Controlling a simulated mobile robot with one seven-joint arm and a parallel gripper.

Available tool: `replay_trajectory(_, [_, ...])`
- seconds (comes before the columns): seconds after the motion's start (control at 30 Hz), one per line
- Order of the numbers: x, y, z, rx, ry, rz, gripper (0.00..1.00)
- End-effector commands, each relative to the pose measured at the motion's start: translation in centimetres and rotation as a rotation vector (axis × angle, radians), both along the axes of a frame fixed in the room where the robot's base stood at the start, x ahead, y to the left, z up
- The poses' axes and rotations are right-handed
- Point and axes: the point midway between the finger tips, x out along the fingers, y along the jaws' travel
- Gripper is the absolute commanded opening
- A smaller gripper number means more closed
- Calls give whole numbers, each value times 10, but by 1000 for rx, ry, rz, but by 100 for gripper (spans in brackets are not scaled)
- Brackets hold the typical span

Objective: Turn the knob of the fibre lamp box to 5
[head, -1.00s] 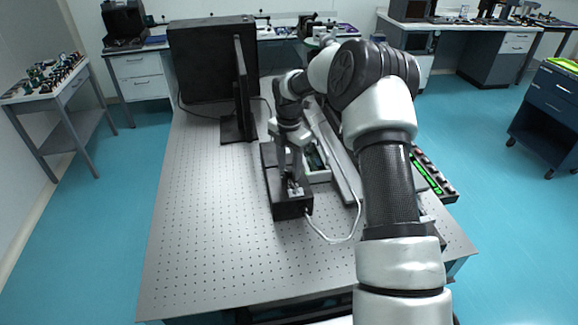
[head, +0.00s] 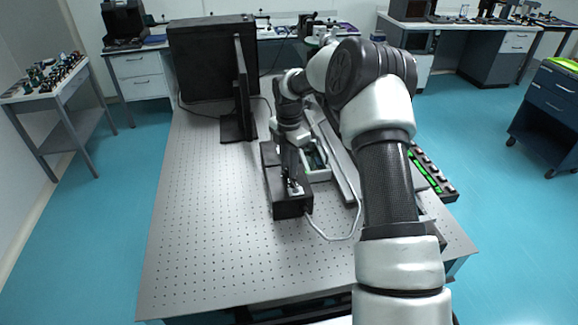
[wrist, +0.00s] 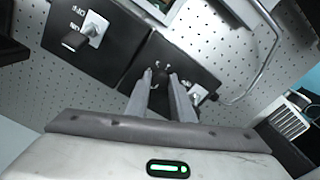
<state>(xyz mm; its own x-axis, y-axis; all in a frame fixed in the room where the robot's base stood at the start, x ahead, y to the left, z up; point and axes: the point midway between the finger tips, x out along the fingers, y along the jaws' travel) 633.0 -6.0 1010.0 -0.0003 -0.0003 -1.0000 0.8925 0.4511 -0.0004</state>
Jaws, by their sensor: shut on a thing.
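The fibre lamp box (head: 292,208) is a low black box on the perforated table. My gripper (head: 292,188) points down onto its top in the head view. In the wrist view both fingers of my gripper (wrist: 161,78) close on a small dark part of the black top panel (wrist: 190,62), where the knob sits. The fingers hide most of the knob, and I cannot read its pointer or the number it faces.
A light cable (head: 330,238) curves from the box's right side over the table. A black upright panel (head: 240,90) stands behind left. A grey rail (head: 340,165) and a tray with green strips (head: 428,172) lie to the right. The table's front left is clear.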

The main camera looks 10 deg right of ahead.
Motion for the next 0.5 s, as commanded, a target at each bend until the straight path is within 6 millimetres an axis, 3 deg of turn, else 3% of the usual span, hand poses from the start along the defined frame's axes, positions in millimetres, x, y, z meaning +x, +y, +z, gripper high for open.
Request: replay_trajectory(0.5, [0, 0, 0, -1, -1, -463, 0])
